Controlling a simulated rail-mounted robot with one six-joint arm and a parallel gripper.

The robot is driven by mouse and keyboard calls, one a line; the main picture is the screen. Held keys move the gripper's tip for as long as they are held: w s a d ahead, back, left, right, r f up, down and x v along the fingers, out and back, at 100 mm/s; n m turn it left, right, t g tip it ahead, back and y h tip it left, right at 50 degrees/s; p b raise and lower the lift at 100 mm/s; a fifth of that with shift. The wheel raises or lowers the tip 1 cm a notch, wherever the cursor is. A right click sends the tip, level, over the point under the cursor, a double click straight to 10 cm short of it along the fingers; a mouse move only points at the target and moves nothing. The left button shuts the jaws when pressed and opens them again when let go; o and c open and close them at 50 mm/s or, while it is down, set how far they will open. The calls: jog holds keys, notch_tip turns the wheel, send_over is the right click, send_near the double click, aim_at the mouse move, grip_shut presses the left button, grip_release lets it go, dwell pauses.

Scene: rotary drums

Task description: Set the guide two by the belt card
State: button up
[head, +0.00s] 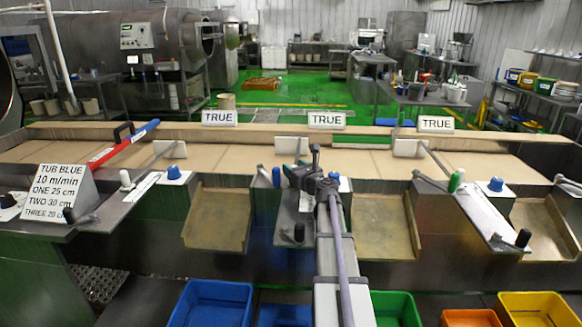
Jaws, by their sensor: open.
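The belt card (63,193) stands at the left and reads TUB BLUE, 10 m/min, ONE 25 cm, TWO 30 cm, THREE 20 cm. The middle guide, which I take as guide two, has a white plate (291,145) at the belt's far side. Its station has a blue-topped peg (276,176) and a black-ended handle (298,233); a blue knob (335,178) shows just right of my gripper. My gripper (309,160) is open over this station, and my arm hides part of it. I cannot read its scale or tell whether the gripper touches anything.
The belt (365,165) runs across the view. A left guide plate (170,149), a right guide plate (407,147) and a red-and-blue bar (123,143) reach over it. Three TRUE signs stand behind. Metal chutes (218,220) and coloured tubs (210,304) lie in front.

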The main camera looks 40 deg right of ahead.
jog(key=shift+w+d, duration=0.1)
jog(key=shift+w, duration=1.05)
grip_shut()
